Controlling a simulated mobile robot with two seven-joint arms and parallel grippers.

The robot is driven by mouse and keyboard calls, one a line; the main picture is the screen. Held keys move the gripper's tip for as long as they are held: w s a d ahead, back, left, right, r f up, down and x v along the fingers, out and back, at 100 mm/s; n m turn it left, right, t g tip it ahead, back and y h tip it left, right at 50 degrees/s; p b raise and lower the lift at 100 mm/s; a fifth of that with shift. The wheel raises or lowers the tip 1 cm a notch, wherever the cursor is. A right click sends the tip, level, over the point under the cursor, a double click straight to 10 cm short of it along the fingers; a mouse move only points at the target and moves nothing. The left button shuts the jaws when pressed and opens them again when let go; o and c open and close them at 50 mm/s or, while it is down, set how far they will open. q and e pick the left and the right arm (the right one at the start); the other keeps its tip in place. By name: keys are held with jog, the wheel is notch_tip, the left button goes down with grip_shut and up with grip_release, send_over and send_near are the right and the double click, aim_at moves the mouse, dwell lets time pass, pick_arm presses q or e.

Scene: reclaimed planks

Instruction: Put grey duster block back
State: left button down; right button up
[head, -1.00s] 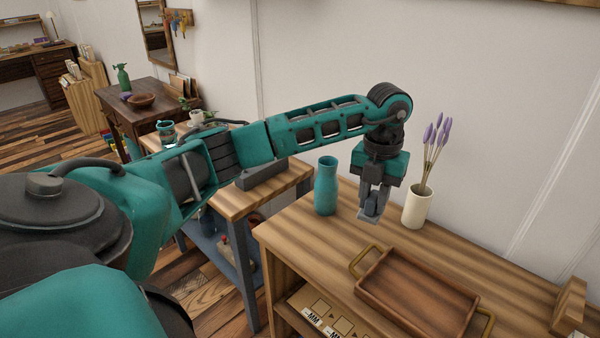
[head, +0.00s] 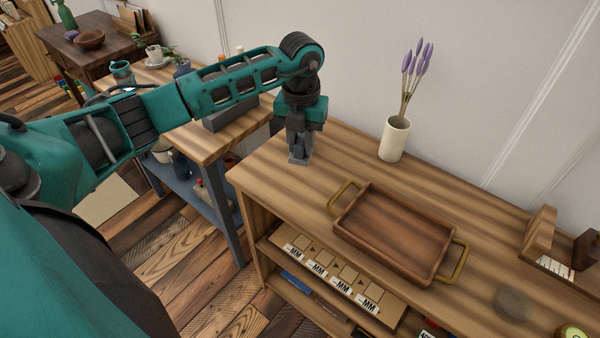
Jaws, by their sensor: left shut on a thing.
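My left gripper (head: 299,156) points down over the left part of the wooden cabinet top (head: 350,150). It is shut on a small grey block (head: 299,160), likely the duster block, mostly hidden by the fingers. I cannot tell if the block touches the wood. The gripper is left of the cream vase (head: 394,140) and of the brown tray (head: 395,230). My right gripper is not in view.
The brown tray has brass handles. A wooden holder (head: 540,235) stands at the right. A shelf below holds a board with MM labels (head: 320,268). A side table (head: 215,140) with a dark grey box (head: 230,113) stands left. Cabinet top between gripper and tray is clear.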

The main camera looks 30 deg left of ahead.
pick_arm(q)
notch_tip(320, 180, down, 10)
dwell(0.5)
jog(key=shift+b, duration=0.35)
jog(key=shift+f, duration=0.2)
jog(key=c, duration=0.9)
grip_release()
jog(key=shift+r, duration=0.1)
